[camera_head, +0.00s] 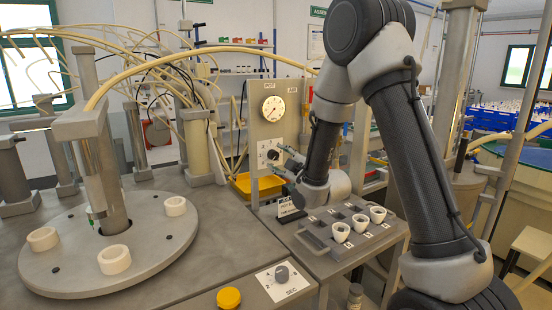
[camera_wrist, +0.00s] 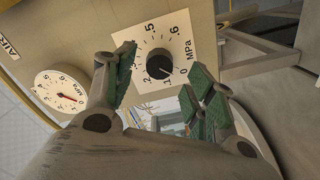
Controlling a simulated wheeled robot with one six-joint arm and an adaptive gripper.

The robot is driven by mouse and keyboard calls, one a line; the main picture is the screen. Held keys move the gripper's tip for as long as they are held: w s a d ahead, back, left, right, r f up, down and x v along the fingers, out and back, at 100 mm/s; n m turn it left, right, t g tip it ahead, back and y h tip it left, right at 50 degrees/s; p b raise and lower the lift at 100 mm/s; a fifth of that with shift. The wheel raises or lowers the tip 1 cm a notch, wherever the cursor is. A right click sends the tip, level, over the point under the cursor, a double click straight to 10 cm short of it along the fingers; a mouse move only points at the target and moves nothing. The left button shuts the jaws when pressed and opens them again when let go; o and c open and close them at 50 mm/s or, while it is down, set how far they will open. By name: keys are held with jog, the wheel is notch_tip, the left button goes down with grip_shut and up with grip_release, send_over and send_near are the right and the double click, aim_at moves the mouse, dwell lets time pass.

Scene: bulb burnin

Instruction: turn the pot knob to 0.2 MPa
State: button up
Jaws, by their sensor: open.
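The pot knob is a round black knob (camera_wrist: 158,63) on a white dial plate (camera_wrist: 178,28) marked in MPa. In the wrist view a thin pale mark on it seems to point lower right, towards the 0 and .1 marks. In the head view the knob (camera_head: 272,155) sits low on the panel below a round gauge (camera_head: 273,108). My gripper (camera_wrist: 162,60) is open, with one green-padded finger on each side of the knob in the wrist view. I cannot tell whether either finger touches it. In the head view my gripper (camera_head: 284,163) is just right of the dial plate.
A yellow bin (camera_head: 243,184) lies behind the panel. A turntable (camera_head: 60,275) with white rings fills the left. A SEC knob (camera_head: 282,274) and yellow button (camera_head: 229,298) sit in front.

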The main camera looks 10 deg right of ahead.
aim_at(275, 157)
jog(key=shift+x, duration=1.75)
jog(key=c, duration=1)
jog(key=shift+c, duration=0.2)
jog(key=m, duration=0.4)
jog(key=shift+m, duration=0.4)
jog(key=m, duration=0.4)
jog(key=shift+m, duration=0.3)
jog(key=m, duration=0.4)
jog(key=shift+m, duration=2.1)
